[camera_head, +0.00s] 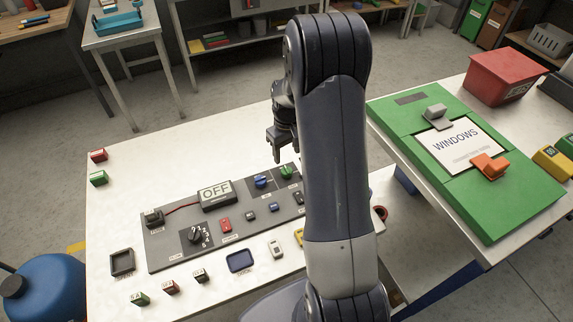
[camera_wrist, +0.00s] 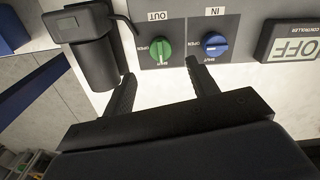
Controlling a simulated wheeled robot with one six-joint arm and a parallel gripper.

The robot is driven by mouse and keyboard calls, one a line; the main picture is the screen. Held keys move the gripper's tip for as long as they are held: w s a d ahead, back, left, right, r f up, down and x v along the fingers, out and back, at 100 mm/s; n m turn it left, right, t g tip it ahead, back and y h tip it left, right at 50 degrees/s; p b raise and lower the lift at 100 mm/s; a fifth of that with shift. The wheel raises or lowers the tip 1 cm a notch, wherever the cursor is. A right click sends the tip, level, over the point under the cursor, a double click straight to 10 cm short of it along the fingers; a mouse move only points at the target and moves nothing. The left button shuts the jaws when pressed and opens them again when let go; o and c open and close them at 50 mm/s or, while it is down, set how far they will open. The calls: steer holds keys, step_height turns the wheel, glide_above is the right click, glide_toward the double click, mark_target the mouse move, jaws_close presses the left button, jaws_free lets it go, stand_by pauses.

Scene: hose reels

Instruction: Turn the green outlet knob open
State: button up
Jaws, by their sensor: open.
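The green outlet knob (camera_head: 287,172) sits at the far right of the grey panel (camera_head: 160,250), beside my arm. In the wrist view the green knob (camera_wrist: 161,50) is under the label OUT, with OPEN and SHUT marks around it. Its grip bar appears to line up with SHUT. The blue knob (camera_wrist: 214,45), labelled IN, is to its right. My gripper (camera_head: 279,143) is above the table, behind the panel's far edge. In the wrist view my gripper (camera_wrist: 161,70) is open and empty, its fingers apart and pointing toward the green knob, not touching it.
A black cylindrical fitting (camera_wrist: 95,50) stands just left of the green knob. The controller box reading OFF (camera_head: 215,194) is left of the blue knob in the head view. A green WINDOWS board (camera_head: 490,215) lies to the right. The white table behind the panel is mostly clear.

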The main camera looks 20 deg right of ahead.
mark_target(287, 170)
step_height(287, 170, down, 8)
steer(key=shift+f+p, duration=0.1)
steer(key=shift+p, duration=0.7)
steer(key=c, duration=1)
